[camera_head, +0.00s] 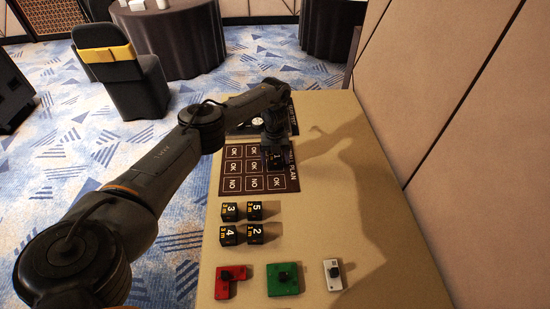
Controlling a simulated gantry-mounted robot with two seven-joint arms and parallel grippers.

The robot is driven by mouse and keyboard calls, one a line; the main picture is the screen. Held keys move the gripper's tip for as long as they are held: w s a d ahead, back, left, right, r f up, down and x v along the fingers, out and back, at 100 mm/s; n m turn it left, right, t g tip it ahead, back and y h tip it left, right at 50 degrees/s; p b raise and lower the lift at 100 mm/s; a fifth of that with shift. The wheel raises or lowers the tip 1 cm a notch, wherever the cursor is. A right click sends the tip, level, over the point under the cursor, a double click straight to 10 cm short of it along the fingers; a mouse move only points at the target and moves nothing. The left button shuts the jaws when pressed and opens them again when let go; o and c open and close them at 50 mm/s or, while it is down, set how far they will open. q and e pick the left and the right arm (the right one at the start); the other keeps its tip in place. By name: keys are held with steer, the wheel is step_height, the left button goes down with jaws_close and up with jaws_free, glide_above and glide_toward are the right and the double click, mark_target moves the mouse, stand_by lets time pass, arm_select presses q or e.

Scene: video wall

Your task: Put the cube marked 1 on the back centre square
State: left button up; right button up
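The cube marked 1 (276,160) is black with a gold mark and is at the tips of my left gripper (272,149). The gripper appears shut on it. They are over the right-hand column of the dark plan board (240,191), and they hide part of that column. The board has a grid of white-outlined squares reading OK or NO, with PLAN written along its right side. I cannot tell whether the cube touches the board. My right gripper is not in view.
Cubes marked 3 (230,212), 5 (254,211), 4 (229,235) and 2 (255,234) stand in front of the board. Nearer are a red piece (230,282), a green block (284,280) and a white block (333,274). A beige wall (470,120) borders the table's right side.

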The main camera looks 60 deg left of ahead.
arm_select(q)
step_height(320, 180, up, 12)
steer(key=a+p, duration=0.1)
steer(key=p, duration=0.6)
steer(key=shift+w+r+p, duration=0.15)
steer(key=shift+w+p, duration=0.15)
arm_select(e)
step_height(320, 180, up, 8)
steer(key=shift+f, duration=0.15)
arm_select(q)
steer(key=shift+a, duration=0.15)
